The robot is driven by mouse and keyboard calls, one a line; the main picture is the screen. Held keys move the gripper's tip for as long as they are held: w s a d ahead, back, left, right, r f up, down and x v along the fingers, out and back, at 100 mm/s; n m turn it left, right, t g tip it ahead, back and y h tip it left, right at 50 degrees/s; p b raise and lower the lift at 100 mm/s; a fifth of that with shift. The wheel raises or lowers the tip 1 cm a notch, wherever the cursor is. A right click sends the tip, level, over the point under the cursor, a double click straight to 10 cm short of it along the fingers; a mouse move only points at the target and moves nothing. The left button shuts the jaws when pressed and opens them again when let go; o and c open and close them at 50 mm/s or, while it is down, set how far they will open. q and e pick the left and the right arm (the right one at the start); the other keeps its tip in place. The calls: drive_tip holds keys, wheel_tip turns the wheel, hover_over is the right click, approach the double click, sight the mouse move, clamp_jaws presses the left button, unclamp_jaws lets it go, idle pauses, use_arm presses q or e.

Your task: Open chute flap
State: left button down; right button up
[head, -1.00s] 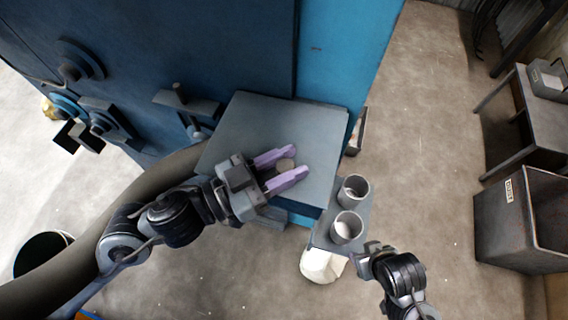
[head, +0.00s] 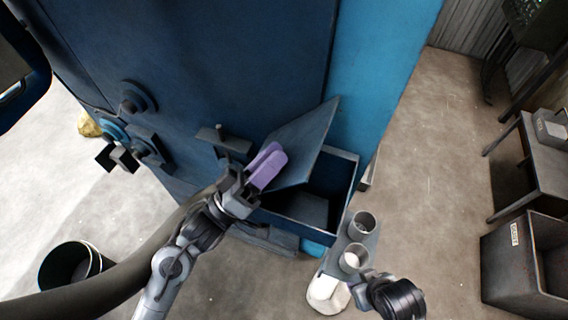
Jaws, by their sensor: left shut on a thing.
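The chute flap (head: 303,143) is a flat grey plate on the front of the blue drum blaster (head: 225,60). It stands tilted up towards the left, and the open chute box (head: 339,181) shows its dark inside below and to the right. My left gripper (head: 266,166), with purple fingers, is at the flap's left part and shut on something. The round knob seen on the flap earlier is hidden, so I see the hold only at the flap. My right gripper (head: 360,287) is at the bottom right beside the small shelf; its fingers are mostly hidden.
Two grey cups (head: 362,224) stand on a small shelf (head: 330,262) right of the chute. A white sack-like thing (head: 327,295) lies below it. A thick hose (head: 110,285) and a black bucket (head: 75,264) are at the left. A grey bin (head: 527,262) stands at the right.

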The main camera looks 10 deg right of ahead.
use_arm(q)
drive_tip(key=w+a+n+t+y+p, duration=0.2)
drive_tip(key=a+n+t+y, duration=0.4)
drive_tip(key=n, duration=0.5)
drive_tip(key=w+a+r+n+t+y+p, duration=0.1)
drive_tip(key=w+a+n+t+y+p, duration=0.2)
drive_tip(key=n, duration=0.8)
drive_tip(key=shift+w+a+n+t+y, duration=0.3)
drive_tip(key=shift+w+a+t+y, duration=0.95)
drive_tip(key=shift+a+t+y, duration=1.25)
drive_tip(key=shift+d+t+h, duration=0.4)
drive_tip(key=shift+d, duration=0.15)
drive_tip(key=c, duration=0.8)
unclamp_jaws()
